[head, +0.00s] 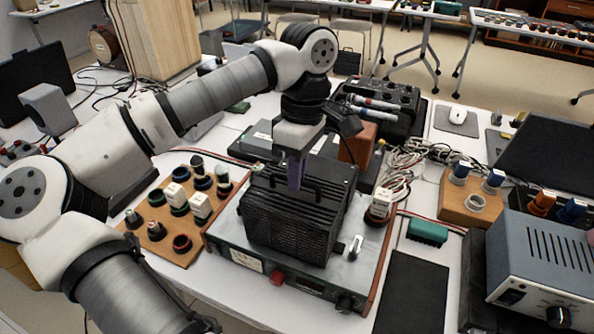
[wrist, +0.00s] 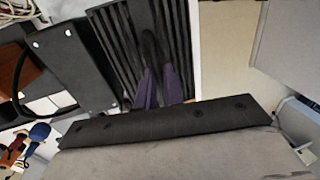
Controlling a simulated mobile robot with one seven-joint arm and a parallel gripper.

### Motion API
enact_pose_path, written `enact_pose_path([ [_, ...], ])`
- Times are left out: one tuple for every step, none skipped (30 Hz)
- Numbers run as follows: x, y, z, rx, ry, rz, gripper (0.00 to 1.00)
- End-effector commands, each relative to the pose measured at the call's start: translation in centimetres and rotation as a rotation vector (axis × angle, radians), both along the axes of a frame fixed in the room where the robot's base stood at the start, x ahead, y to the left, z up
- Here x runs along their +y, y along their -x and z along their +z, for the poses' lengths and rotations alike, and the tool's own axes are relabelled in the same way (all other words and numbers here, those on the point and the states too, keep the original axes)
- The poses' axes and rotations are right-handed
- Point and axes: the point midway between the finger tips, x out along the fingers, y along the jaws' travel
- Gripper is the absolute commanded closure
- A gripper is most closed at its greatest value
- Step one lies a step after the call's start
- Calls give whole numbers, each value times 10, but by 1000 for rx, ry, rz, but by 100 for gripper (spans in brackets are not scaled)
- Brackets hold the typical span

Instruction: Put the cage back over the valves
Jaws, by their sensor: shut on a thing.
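The cage (head: 290,228) is a black box with mesh sides, a slatted top and black handles. It is over the metal top of the amplifier (head: 235,244), which has a green front and wooden sides; I cannot tell whether it rests there or hangs just above. My gripper (head: 295,186) points down at the cage's top, its purple fingers shut on the cage, apparently at a handle. In the wrist view the fingers (wrist: 160,88) are close together over the cage's dark slats (wrist: 182,35). Any valves under the cage are hidden.
A wooden board (head: 150,238) with several sockets and valves stands left of the amplifier. A small silver part (head: 355,246) and a white-capped part (head: 380,203) are on the chassis, right of the cage. Cables (head: 405,165) lie behind right. A grey instrument (head: 540,258) stands at right.

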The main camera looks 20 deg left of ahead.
Motion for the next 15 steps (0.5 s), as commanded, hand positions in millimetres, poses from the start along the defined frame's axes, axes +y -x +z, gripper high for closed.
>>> enact_pose_path([
  [0,0,-1,0,0,0,100],
  [0,0,-1,0,0,0,100],
  [0,0,-2,0,0,0,100],
  [0,0,-2,0,0,0,90],
  [0,0,-1,0,0,0,86],
  [0,0,-1,0,0,0,80],
  [0,0,-1,0,0,0,76],
  [0,0,-1,0,0,0,72],
  [0,0,-1,0,0,0,67],
  [0,0,-1,0,0,0,65],
  [0,0,-1,0,0,0,65],
  [0,0,-1,0,0,0,65],
  [0,0,-1,0,0,0,65],
  [0,0,-1,0,0,0,65],
  [0,0,-1,0,0,0,65],
])
